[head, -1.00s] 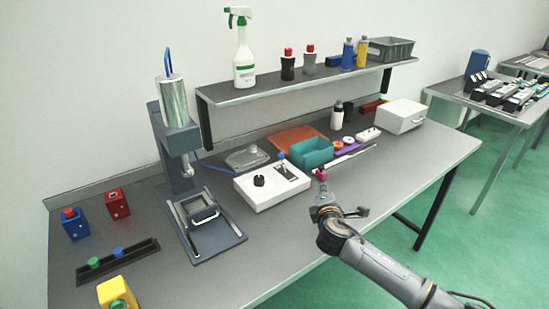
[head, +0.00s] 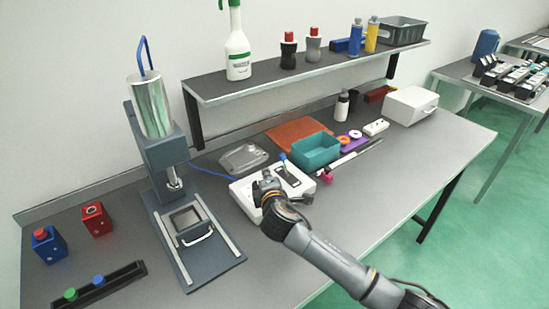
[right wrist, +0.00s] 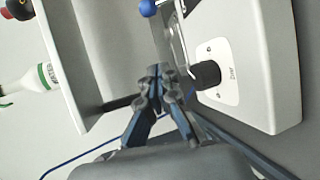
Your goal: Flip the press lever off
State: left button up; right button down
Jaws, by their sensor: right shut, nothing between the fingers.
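The white control box (head: 245,197) stands on the bench right of the press (head: 160,140). Its lever with a blue ball tip (head: 282,157) rises at the box's back, beside a dark slotted plate (head: 289,176). In the right wrist view, the blue ball (right wrist: 147,8) shows at the top edge and a black knob (right wrist: 206,75) sits on the box face (right wrist: 262,60). My right gripper (head: 266,177) is shut and empty over the front left of the box, apart from the blue ball. It hides the black knob in the head view. My left gripper is out of view.
A teal bin (head: 316,151) stands close right of the box, with a pink-red piece (head: 326,176) by it. A grey casting (head: 243,158) lies behind. A shelf (head: 300,72) with bottles overhangs the bench's back. The front bench is mostly clear.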

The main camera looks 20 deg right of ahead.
aim_at(285, 166)
jog(key=shift+s, duration=0.15)
jog(key=shift+w, duration=0.35)
jog(key=x, duration=1)
jog(key=s+d+p, duration=0.1)
jog(key=s+d+r+p, duration=0.1)
jog(key=d+p, duration=0.1)
jog(key=shift+d, duration=0.3)
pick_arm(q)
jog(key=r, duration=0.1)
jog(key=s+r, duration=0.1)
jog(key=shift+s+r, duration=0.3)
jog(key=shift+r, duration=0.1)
pick_arm(e)
jog(key=shift+f, duration=0.1)
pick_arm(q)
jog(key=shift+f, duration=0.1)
